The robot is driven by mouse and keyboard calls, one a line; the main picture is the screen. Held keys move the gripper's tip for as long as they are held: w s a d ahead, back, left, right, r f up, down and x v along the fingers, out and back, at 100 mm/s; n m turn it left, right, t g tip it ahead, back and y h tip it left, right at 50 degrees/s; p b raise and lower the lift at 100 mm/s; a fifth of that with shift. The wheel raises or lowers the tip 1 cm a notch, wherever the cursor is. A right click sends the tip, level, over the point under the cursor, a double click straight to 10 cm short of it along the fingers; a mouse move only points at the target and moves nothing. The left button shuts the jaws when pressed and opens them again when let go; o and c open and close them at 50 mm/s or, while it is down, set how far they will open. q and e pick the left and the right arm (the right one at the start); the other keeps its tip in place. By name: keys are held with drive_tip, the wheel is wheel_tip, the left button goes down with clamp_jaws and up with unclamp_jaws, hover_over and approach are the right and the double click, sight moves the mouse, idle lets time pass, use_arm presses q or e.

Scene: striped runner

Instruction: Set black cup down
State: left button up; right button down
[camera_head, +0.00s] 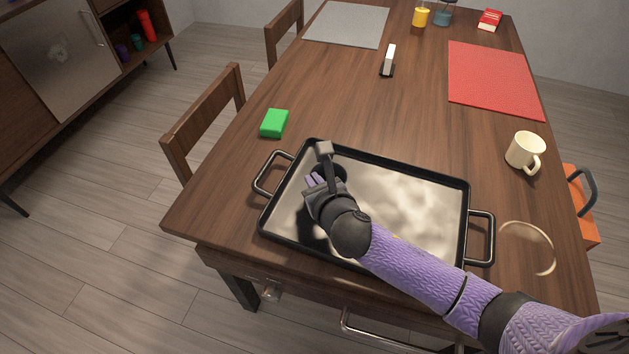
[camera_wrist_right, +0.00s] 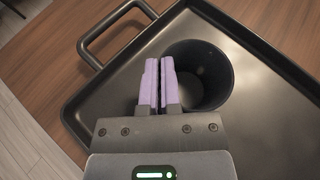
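The black cup (camera_wrist_right: 208,78) is seen from above in the right wrist view, its open mouth facing the camera. In the head view it is a dark shape mostly hidden behind my right gripper (camera_head: 315,182). The purple fingers of my right gripper (camera_wrist_right: 159,64) are close together at the cup's left rim, one finger over the inside and one outside, pinching its wall. The cup is within the outline of the black-rimmed tray (camera_head: 419,181); I cannot tell whether its base touches the tray floor. My left gripper is in neither view.
A green block (camera_head: 274,123) lies left of the tray. A cream mug (camera_head: 525,152) stands to its right, with a thin pale ring (camera_head: 551,250) nearer the table's edge. A red mat (camera_head: 492,78) and a black-and-white object (camera_head: 388,61) are farther back.

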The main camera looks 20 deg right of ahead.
drive_tip(key=c, duration=0.8)
unclamp_jaws()
drive_tip(key=shift+r, duration=0.1)
use_arm(q)
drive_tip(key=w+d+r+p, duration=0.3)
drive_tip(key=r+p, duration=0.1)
drive_tip(key=p, duration=0.1)
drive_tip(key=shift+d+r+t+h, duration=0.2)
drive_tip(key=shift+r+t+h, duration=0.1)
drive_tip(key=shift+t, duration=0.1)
use_arm(e)
drive_tip(key=shift+v, duration=5.95)
